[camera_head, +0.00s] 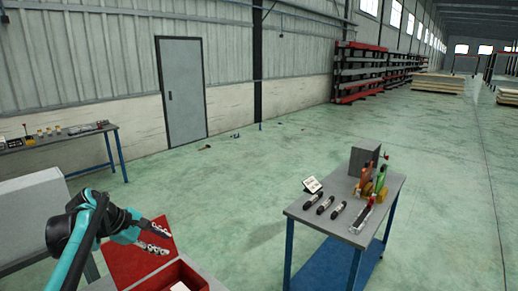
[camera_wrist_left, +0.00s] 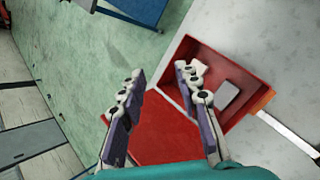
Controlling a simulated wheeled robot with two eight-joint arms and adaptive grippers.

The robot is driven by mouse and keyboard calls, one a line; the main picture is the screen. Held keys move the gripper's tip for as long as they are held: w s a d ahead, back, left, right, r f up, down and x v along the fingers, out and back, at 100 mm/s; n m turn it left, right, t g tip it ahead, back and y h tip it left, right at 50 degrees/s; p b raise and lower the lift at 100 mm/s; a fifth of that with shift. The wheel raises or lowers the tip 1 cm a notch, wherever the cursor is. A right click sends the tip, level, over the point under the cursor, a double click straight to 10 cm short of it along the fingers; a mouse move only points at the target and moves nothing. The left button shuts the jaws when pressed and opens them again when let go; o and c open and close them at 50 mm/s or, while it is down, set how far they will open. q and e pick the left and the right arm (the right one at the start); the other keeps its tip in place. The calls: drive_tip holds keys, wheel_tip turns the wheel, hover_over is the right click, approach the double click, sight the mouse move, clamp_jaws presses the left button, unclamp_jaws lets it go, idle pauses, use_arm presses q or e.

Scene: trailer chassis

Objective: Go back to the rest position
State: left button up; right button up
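My left gripper (camera_head: 157,240) comes in from the left in the head view. My right gripper is in neither view.
A grey-topped table with blue legs (camera_head: 300,212) stands at the right, bearing dark cylindrical parts (camera_head: 325,205), clamps (camera_head: 368,180) and a small sign (camera_head: 312,185). A bench (camera_head: 75,140) stands at the far left. Green floor (camera_head: 240,185) lies open between them.

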use_arm(q)
drive_tip(key=s+d+f+m+y+b, duration=0.1)
drive_tip(key=s+d+f+m+y, duration=0.2)
drive_tip(key=s, duration=0.4)
drive_tip(key=s+d+f+m+b, duration=0.1)
drive_tip(key=s+d+f+m, duration=0.1)
drive_tip(key=s+d+m, duration=0.35)
drive_tip(key=s+d+f+m+t+y+b, duration=0.1)
drive_tip(key=s+d+f+m+y+b, duration=0.1)
drive_tip(key=s+f+m, duration=0.7)
drive_tip(key=s+f, duration=0.2)
drive_tip(key=s, duration=0.3)
drive_tip(key=shift+d+f+t, duration=0.25)
drive_tip(key=shift+t, duration=0.15)
